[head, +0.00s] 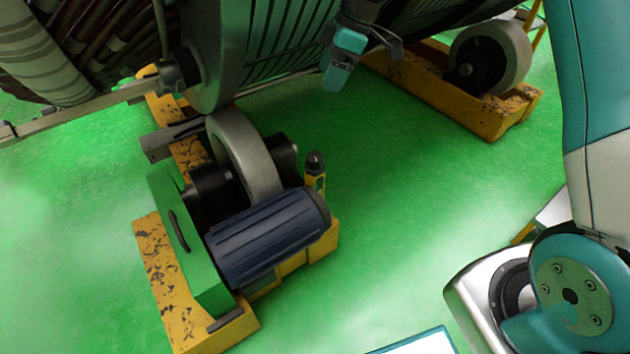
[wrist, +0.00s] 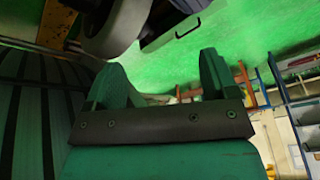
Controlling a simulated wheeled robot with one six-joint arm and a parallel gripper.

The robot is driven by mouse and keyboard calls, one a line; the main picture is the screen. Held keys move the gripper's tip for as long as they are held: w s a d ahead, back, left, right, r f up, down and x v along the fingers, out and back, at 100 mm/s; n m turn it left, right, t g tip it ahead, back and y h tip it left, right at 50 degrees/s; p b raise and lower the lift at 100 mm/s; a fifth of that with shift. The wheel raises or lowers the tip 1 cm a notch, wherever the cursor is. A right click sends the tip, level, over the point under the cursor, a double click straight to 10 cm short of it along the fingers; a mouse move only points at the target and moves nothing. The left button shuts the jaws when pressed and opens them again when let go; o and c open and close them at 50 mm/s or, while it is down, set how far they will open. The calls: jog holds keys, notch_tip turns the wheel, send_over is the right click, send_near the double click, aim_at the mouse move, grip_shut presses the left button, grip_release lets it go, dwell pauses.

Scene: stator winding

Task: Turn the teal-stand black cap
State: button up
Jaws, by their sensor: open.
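My gripper (wrist: 165,80) shows in the wrist view with its two teal fingers apart and nothing seen between them. In the head view, what looks like my gripper (head: 342,60) hangs at the top centre, in front of the ribbed stator drum. I cannot make out a teal stand with a black cap for certain in either view. A small black cap (head: 315,162) sits on a short yellow and black post at the right end of the blue motor. My gripper is above this post and apart from it.
The roller drive has a grey wheel (head: 240,155), a blue finned motor (head: 265,237) and a green housing (head: 190,245) on a yellow base. A second yellow roller base (head: 460,95) stands top right. The green floor (head: 410,180) between them is clear. Shelving (wrist: 300,100) shows in the wrist view.

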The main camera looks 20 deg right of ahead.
aim_at(315, 156)
jog(key=w+d+f+n+b, duration=0.1)
jog(key=w+d+f+b, duration=0.15)
jog(key=f, duration=0.45)
jog(key=w+d+f+n+b, duration=0.1)
jog(key=w+d+f, duration=0.15)
jog(key=f, duration=0.45)
jog(key=b+x, duration=0.1)
jog(key=x, duration=0.4)
jog(key=b+x, duration=0.2)
jog(key=x, duration=0.4)
jog(key=w+b+x, duration=0.1)
jog(key=x, duration=0.4)
jog(key=shift+a+f, duration=0.2)
jog(key=shift+a, duration=0.15)
jog(key=c, duration=0.9)
